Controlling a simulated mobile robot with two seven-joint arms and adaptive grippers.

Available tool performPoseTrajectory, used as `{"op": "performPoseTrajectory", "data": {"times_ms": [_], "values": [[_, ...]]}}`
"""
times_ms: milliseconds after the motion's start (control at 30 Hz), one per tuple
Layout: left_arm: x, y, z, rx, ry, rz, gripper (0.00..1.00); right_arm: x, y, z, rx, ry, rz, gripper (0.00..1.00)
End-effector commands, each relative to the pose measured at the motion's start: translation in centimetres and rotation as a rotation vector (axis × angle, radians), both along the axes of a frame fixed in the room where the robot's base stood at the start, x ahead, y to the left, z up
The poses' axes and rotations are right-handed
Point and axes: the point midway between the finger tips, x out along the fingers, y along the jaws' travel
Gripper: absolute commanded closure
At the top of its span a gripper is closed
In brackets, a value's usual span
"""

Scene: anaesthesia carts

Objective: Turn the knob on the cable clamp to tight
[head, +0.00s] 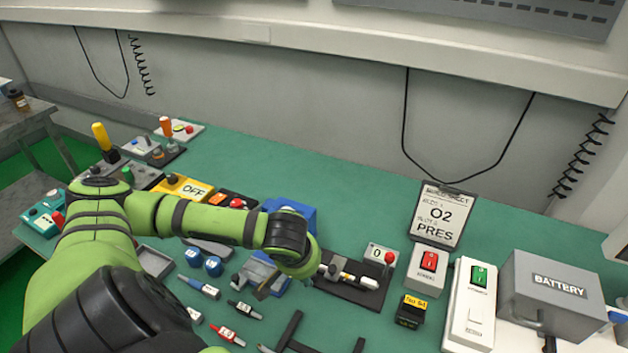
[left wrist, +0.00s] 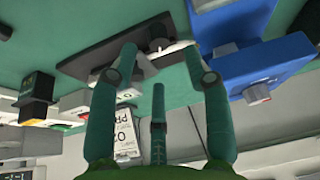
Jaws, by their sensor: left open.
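A device on a black base plate (head: 366,292) with white and dark parts lies under the end of my left arm. In the left wrist view its black plate (left wrist: 95,50) carries a round dark knob (left wrist: 158,32) with a white part below it. My left gripper (left wrist: 163,52) is open, with its fingertips on either side of this white part; contact is unclear. In the head view the wrist hides most of the fingers. No lettering marks the cable clamp, and the knob's setting cannot be read.
Blue devices stand close beside the fingers, one with a grey knob (left wrist: 257,95).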

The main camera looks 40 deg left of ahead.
Motion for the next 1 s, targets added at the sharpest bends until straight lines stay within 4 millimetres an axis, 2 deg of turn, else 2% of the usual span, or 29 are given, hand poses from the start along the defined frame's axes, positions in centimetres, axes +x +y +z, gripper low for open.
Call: {"op": "performPoseTrajectory", "data": {"times_ms": [100, 233, 433, 700, 767, 800, 833, 1000], "values": [[0.7, 0.3, -1.8, -0.001, 0.002, 0.001, 0.51, 0.9, -1.9, 0.3, -0.024, -0.012, -0.004, 0.51], [1.4, 0.6, -3.6, -0.001, -0.001, 0.001, 0.51, 1.2, -2.7, 0.5, -0.034, -0.017, -0.006, 0.51], [2.0, 0.8, -5.1, 0.0, -0.002, -0.003, 0.51, 1.0, -1.8, 0.7, -0.023, -0.014, -0.006, 0.51], [2.1, 0.8, -5.2, 0.001, -0.003, -0.004, 0.51, 0.4, -0.3, 0.6, -0.003, -0.007, -0.002, 0.51], [2.1, 0.8, -5.2, 0.001, -0.003, -0.004, 0.75, 0.4, -0.3, 0.6, -0.003, -0.007, -0.002, 0.51], [2.1, 0.8, -5.2, 0.001, -0.003, -0.004, 0.91, 0.4, -0.3, 0.6, -0.003, -0.007, -0.002, 0.51], [2.1, 0.9, -5.2, 0.002, -0.004, -0.003, 1.0, 0.4, -0.3, 0.6, -0.003, -0.007, -0.002, 0.51], [2.2, 1.0, -5.1, 0.003, -0.005, -0.003, 1.0, 0.4, -0.7, 0.6, -0.009, -0.006, -0.001, 0.51]]}}
